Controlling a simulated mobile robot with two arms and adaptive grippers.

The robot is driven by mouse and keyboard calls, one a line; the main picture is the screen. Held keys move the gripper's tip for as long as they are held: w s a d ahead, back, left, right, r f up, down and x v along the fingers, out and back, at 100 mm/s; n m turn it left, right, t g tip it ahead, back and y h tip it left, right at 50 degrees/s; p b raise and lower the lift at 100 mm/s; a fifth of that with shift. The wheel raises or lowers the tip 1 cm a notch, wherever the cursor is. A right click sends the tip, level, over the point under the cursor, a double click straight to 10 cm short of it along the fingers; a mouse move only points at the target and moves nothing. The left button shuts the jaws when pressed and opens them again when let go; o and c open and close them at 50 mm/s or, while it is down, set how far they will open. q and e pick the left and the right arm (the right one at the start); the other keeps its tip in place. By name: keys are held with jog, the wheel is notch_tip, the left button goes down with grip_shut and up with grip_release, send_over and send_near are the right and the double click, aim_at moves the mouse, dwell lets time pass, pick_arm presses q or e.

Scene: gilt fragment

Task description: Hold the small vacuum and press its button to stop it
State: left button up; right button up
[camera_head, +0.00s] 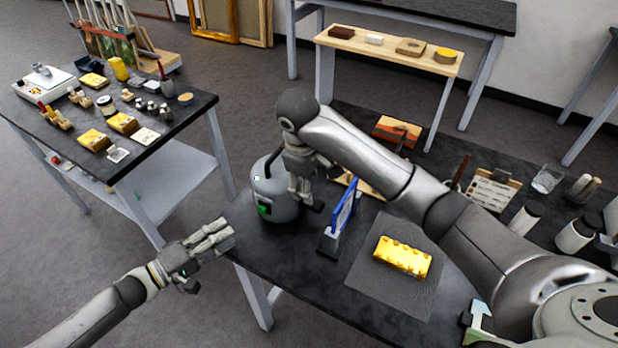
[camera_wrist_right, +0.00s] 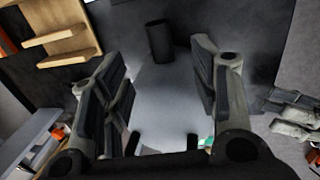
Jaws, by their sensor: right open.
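The small vacuum (camera_head: 277,207) is a grey rounded canister with a dark hose, standing upright at the left end of the dark table. A green button (camera_head: 264,210) shows low on its front. My right gripper (camera_head: 306,205) is open at the vacuum's right side, partly covering it. In the right wrist view the grey vacuum body (camera_wrist_right: 165,95) lies between the spread fingers (camera_wrist_right: 162,100). My left gripper (camera_head: 231,231) is off the table's left edge, apart from the vacuum and pointing toward it. Its finger gap is unclear.
A blue framed stand (camera_head: 343,205) is close right of the vacuum. A gilt fragment (camera_head: 402,257) lies on a grey mat (camera_head: 375,290). Jars, a glass and a clipboard (camera_head: 492,188) stand at the right. A second table (camera_head: 150,150) with tools is at the left.

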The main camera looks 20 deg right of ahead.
jog(key=f, duration=0.3)
jog(key=d+f, duration=0.1)
jog(key=f, duration=0.2)
jog(key=w+f, duration=0.1)
jog(key=f, duration=0.2)
jog(key=shift+w+d+f, duration=0.1)
jog(key=shift+d+f, duration=0.1)
jog(key=shift+f, duration=0.1)
grip_shut()
pick_arm(q)
jog(key=shift+c, duration=0.3)
grip_shut()
dwell(0.9)
